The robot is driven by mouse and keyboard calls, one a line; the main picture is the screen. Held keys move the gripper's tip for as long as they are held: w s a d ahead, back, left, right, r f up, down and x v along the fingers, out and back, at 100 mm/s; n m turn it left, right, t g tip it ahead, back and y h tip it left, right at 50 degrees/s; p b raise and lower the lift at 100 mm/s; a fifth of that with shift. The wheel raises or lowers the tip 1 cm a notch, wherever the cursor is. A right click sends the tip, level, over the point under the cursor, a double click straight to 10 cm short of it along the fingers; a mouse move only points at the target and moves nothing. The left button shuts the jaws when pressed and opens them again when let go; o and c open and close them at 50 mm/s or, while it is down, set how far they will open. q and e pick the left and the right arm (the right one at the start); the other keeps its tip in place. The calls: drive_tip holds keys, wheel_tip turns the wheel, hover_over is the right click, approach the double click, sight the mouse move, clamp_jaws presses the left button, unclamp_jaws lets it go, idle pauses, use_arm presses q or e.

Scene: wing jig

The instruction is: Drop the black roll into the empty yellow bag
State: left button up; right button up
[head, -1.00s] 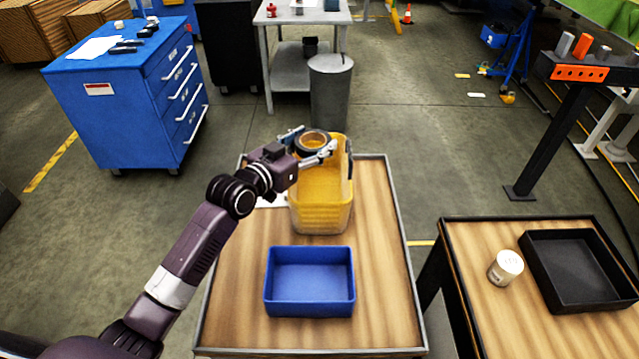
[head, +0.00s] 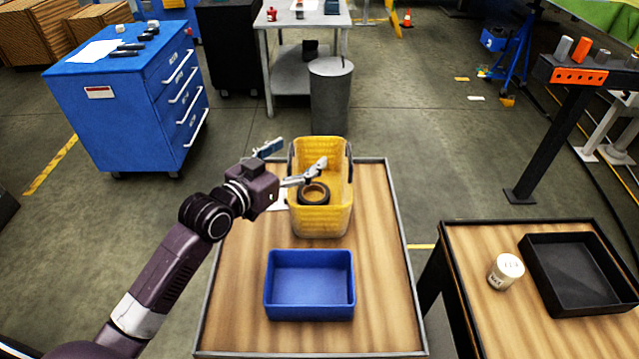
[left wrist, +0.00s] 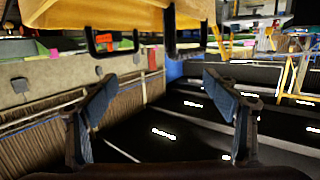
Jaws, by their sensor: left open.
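The yellow bag (head: 320,222) stands upright on the wooden table in the head view, with its top open. The black roll (head: 314,193), a ring with a tan inside, shows within the bag's opening. My left gripper (head: 296,161) is open and empty at the bag's left side. One finger reaches over the bag's rim and the other is outside it. The left wrist view shows the two open fingers (left wrist: 165,105) with nothing between them, and part of the yellow bag (left wrist: 130,12) at the top. My right gripper is not in view.
A blue bin (head: 309,311) stands empty in front of the bag on the same table. A second table at the right holds a white cup-like container (head: 505,270) and a black tray (head: 585,275). A grey trash can (head: 331,95) stands behind the table.

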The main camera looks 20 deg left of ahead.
use_arm(q)
drive_tip(key=v, duration=0.6)
idle(0.3)
